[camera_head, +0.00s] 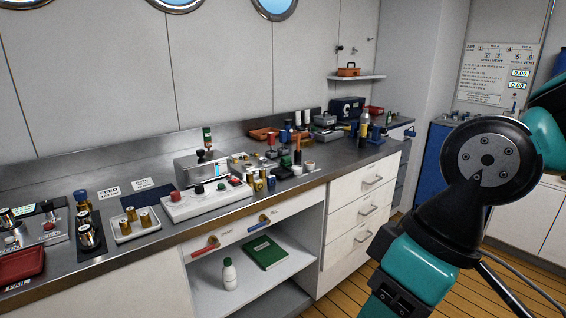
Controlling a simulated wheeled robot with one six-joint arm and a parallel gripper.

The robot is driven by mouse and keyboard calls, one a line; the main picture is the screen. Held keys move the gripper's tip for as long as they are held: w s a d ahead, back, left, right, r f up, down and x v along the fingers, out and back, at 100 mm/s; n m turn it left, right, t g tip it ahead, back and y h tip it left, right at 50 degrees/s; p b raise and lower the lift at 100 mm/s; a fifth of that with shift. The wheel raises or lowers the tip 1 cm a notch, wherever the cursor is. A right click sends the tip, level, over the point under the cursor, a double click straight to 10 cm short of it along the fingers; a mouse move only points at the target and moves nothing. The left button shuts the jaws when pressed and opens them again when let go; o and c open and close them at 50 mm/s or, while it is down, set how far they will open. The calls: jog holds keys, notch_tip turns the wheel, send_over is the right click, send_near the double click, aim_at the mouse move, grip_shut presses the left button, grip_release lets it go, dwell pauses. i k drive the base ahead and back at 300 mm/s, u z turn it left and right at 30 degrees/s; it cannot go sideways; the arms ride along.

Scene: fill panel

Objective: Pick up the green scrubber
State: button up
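A small upright canister with green and dark bands and a pale middle (208,137) stands on or just behind the grey metal box (201,167) on the counter. It may be the green scrubber, but it is too small to be sure. No other thing is clearly a green scrubber. My teal and black arm fills the right side of the view, well apart from the canister. My gripper is not in view.
The steel counter (160,237) is crowded with small fittings, a white tray (134,230) and a red dish (22,265). Below, an open shelf holds a green book (264,252) and a white bottle (229,274). Wooden floor (345,293) shows beside the drawers.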

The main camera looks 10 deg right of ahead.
aim_at(285, 160)
jog(key=z, duration=0.5)
jog(key=i, duration=1.85)
jog(key=u, duration=0.55)
jog(key=i, duration=0.45)
jog(key=u, duration=0.35)
